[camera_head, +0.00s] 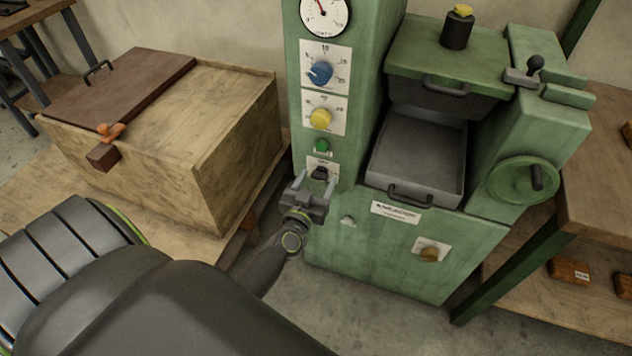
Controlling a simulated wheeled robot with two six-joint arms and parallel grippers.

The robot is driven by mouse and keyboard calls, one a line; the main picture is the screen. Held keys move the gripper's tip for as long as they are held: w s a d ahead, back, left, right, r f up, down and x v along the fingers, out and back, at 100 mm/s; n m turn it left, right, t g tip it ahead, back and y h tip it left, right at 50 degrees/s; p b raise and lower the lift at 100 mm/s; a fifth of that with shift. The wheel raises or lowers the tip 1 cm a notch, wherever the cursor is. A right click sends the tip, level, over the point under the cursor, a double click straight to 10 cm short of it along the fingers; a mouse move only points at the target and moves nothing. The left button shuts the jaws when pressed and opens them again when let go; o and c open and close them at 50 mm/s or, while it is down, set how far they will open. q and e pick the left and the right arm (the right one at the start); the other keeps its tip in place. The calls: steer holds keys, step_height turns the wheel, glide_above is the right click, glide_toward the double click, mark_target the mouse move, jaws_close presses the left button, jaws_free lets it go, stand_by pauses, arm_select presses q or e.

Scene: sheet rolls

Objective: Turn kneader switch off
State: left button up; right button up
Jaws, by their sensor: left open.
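The kneader (393,256) is a green machine with a tall control column at its left. Low on the column is a small black switch (319,172) on a white plate. My left gripper (315,181) is open, its two fingers pointing up at the column, one to each side of the switch. Whether the fingers touch the switch or plate cannot be told. The exact setting of the switch is too small to read. My right gripper is not in view.
Above the switch are a green button (322,146), a yellow knob (320,118), a blue knob (320,73) and a gauge (324,12). A grey tray (418,160) and a handwheel (523,181) are at right. A wooden box (222,150) stands at left.

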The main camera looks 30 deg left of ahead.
arm_select(q)
steer(key=c, duration=1)
